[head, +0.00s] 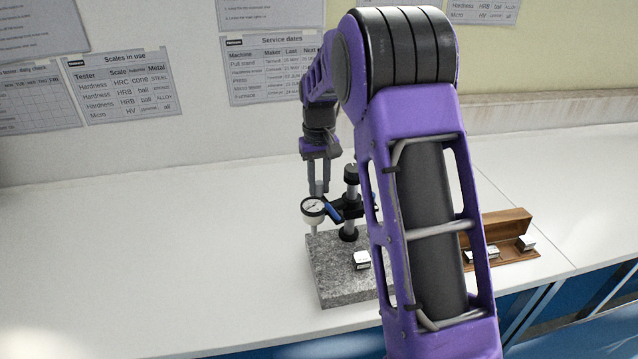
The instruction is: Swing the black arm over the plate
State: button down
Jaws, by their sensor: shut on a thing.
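The granite plate (340,279) lies on the white bench, with an upright post (351,188) on it. The black arm (352,208) reaches left from the post and carries a round white dial gauge (313,207) at its left end. The gauge hangs at the plate's back left corner. A blue part (333,213) shows beside the gauge. My gripper (319,190) points down, its fingers shut at the gauge end of the black arm. The exact contact is too small to see clearly. My own purple arm hides the plate's right side.
A small metal block (362,260) sits on the plate towards the front. A brown wooden box (503,232) with several metal blocks stands at the right, partly behind my arm. The bench left of the plate is clear. A wall with posted sheets rises behind.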

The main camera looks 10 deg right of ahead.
aim_at(322, 201)
jog(key=shift+s, duration=0.1)
jog(key=s+n, duration=0.1)
jog(key=n, duration=0.1)
jog(key=s+n, duration=0.2)
jog(key=n, duration=0.1)
jog(key=s+n+p, duration=0.1)
jog(key=s+n, duration=0.1)
jog(key=n, duration=0.1)
jog(key=shift+s+a+r, duration=0.1)
jog(key=shift+a, duration=0.1)
jog(key=s+n, duration=0.1)
jog(key=d+n+p, duration=0.1)
jog(key=s+n, duration=0.1)
jog(key=n, duration=0.1)
jog(key=shift+s+d+p, duration=0.15)
jog(key=shift+s+p, duration=0.15)
jog(key=shift+s+d+n+p, duration=0.2)
jog(key=shift+s+d+n, duration=0.15)
jog(key=shift+n, duration=0.4)
jog(key=shift+s+d+n+p, duration=0.2)
jog(key=shift+s+d+n, duration=0.1)
jog(key=shift+n, duration=0.45)
jog(key=c, duration=0.7)
grip_release()
notch_tip(322, 201, up, 17)
jog(key=shift+r, duration=0.15)
